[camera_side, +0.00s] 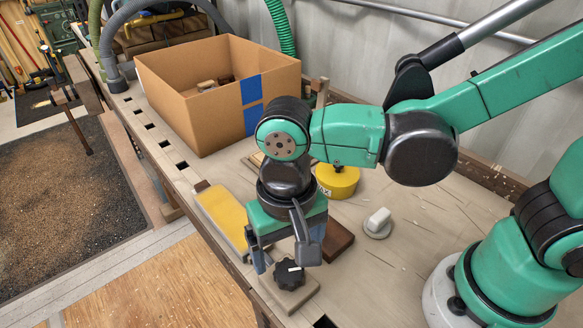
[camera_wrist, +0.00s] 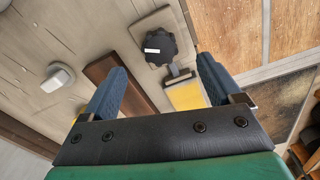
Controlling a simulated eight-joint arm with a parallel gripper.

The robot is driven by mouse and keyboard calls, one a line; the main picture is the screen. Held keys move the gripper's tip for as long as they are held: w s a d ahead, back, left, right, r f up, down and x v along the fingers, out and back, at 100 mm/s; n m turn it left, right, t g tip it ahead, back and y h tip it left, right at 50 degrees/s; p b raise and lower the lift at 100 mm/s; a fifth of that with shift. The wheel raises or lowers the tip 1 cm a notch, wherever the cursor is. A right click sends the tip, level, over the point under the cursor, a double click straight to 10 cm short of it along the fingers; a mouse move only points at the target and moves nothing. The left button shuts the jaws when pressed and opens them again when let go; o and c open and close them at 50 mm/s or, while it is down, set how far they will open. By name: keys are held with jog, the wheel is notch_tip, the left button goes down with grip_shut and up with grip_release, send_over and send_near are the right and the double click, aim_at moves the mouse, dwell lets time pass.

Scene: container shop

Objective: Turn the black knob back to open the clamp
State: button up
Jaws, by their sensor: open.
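The black knob (camera_side: 289,275) has a lobed rim and a white mark on top. It sits on a flat wooden plate (camera_side: 297,297) near the bench's front edge. In the wrist view the knob (camera_wrist: 159,47) shows beyond the fingertips, roughly midway between them, with its white mark across it. My gripper (camera_side: 285,258) points down just above and behind the knob in the side view. Its two blue fingers are apart with nothing between them, and it also shows in the wrist view (camera_wrist: 163,66). I cannot clearly make out the clamp's jaws.
A yellow block (camera_side: 222,216) and a dark wooden block (camera_side: 337,241) lie beside the gripper. A yellow round tin (camera_side: 337,181) and a white knob on a round base (camera_side: 378,222) stand behind. A cardboard box (camera_side: 190,113) stands at the back. The bench right of the white knob is clear.

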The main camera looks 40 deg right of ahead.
aim_at(289, 270)
jog(key=shift+f, duration=2.55)
jog(key=shift+c, duration=0.3)
grip_shut()
jog(key=c, duration=1.2)
grip_release()
